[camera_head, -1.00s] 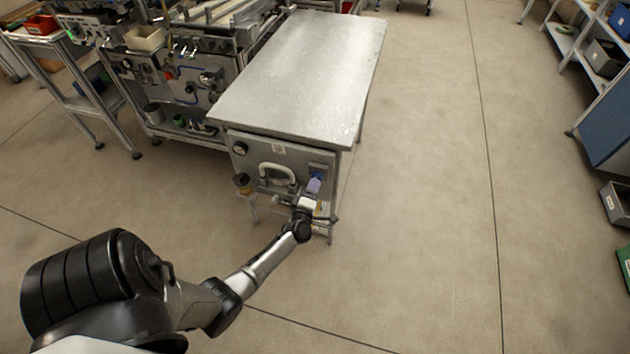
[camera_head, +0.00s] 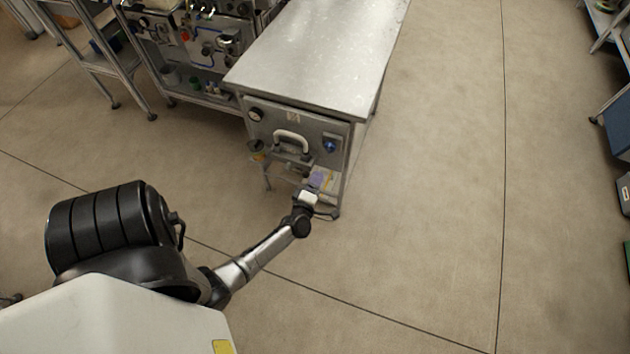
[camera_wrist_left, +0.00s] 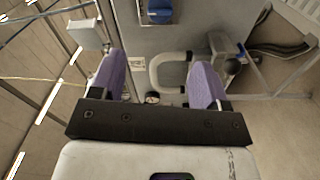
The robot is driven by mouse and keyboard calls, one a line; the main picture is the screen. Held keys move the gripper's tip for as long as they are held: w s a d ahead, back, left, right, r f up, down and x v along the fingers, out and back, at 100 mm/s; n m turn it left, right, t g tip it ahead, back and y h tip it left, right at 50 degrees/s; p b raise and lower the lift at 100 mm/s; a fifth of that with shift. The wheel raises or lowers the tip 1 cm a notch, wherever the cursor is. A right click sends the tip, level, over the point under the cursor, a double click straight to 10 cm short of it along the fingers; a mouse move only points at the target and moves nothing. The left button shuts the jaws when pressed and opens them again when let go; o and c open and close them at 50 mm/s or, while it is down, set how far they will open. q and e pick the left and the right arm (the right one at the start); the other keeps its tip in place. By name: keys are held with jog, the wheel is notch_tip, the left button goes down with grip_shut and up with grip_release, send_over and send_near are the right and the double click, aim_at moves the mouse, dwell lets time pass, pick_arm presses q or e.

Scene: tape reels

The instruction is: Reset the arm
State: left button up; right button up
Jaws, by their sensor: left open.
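My left gripper (camera_head: 319,181) is low in front of the metal cabinet's front panel, at its lower right. In the left wrist view its two purple fingers (camera_wrist_left: 156,80) are spread apart, with nothing held between them. The pale arched handle (camera_head: 291,140) is on the panel, up and left of the gripper in the head view. In the wrist view the handle (camera_wrist_left: 155,75) shows beyond the fingers, close to the right one; I cannot tell the exact gap. My right gripper is in neither view.
The cabinet has a bare metal top (camera_head: 320,55), a blue knob (camera_head: 330,145) and a round gauge (camera_head: 255,114). A machine rack (camera_head: 205,45) stands at its left. Open floor (camera_head: 440,180) lies to the right, with shelving at the far right edge.

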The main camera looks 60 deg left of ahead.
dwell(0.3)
pick_arm(q)
jog(key=w+d+f+m+h, duration=0.3)
jog(key=d+f+m+h, duration=0.25)
jog(key=m+h, duration=0.25)
jog(key=d+r+m+g+h, duration=0.4)
jog(key=d+m+h, duration=0.1)
jog(key=d+m, duration=0.4)
jog(key=s+d+r+m+g, duration=0.2)
jog(key=s+d+r+m, duration=0.2)
jog(key=s+r, duration=0.35)
jog(key=s+d+r+m+g, duration=0.2)
jog(key=s+d+r+m, duration=0.35)
jog(key=r, duration=0.25)
jog(key=s+f+g, duration=0.2)
jog(key=s+f, duration=0.1)
jog(key=s, duration=0.4)
notch_tip(320, 180, up, 38)
jog(key=p, duration=3.7)
jog(key=shift+w+d+y+p, duration=0.3)
jog(key=shift+w+d+p, duration=0.05)
jog(key=shift+p, duration=0.05)
